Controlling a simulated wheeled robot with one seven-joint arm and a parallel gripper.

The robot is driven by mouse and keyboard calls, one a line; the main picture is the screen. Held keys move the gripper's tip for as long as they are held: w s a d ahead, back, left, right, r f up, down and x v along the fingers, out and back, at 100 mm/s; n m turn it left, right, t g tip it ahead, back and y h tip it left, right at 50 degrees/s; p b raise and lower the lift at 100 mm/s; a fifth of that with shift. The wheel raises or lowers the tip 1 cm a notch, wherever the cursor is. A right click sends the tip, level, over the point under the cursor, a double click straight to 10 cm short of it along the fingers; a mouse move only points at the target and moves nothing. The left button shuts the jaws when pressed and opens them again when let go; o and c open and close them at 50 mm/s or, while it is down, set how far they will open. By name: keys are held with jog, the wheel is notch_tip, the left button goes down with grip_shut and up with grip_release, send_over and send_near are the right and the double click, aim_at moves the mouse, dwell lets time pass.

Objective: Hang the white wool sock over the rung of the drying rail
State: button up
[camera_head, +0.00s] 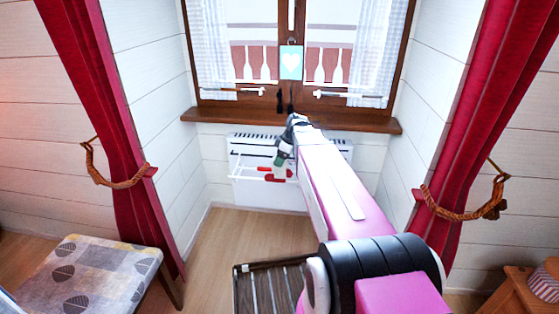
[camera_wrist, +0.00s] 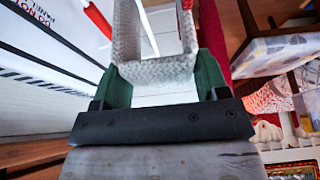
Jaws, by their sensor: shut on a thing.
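The white wool sock (camera_wrist: 158,70) shows in the wrist view as pale knitted fabric with two lengths reaching up the picture. My gripper (camera_wrist: 163,76) is shut on its near part between two green fingers. In the head view my gripper (camera_head: 279,158) is at the front of the heater, and the sock cannot be made out there. The drying rail (camera_head: 276,179) shows beside the gripper as small red parts and thin pale bars. In the wrist view a white bar (camera_wrist: 148,28) appears between the sock's two lengths. I cannot tell whether the sock touches it.
A white heater (camera_head: 262,195) stands under the wooden window sill (camera_head: 350,124). Red curtains (camera_head: 105,120) hang on both sides. A patterned seat (camera_head: 85,270) is at left, a slatted wooden rack (camera_head: 265,285) below my arm. Bare floor (camera_head: 225,232) lies before the heater.

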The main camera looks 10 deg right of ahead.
jog(key=shift+w+d+f, duration=0.2)
jog(key=shift+w+f, duration=0.35)
jog(key=shift+f, duration=1.7)
jog(key=shift+w+d+f, duration=0.15)
jog(key=shift+w+f, duration=0.4)
jog(key=shift+f, duration=1.7)
jog(key=shift+w+d+f, duration=0.2)
jog(key=shift+w+f, duration=0.35)
jog(key=shift+f, duration=1.7)
jog(key=o, duration=1)
jog(key=shift+r, duration=0.1)
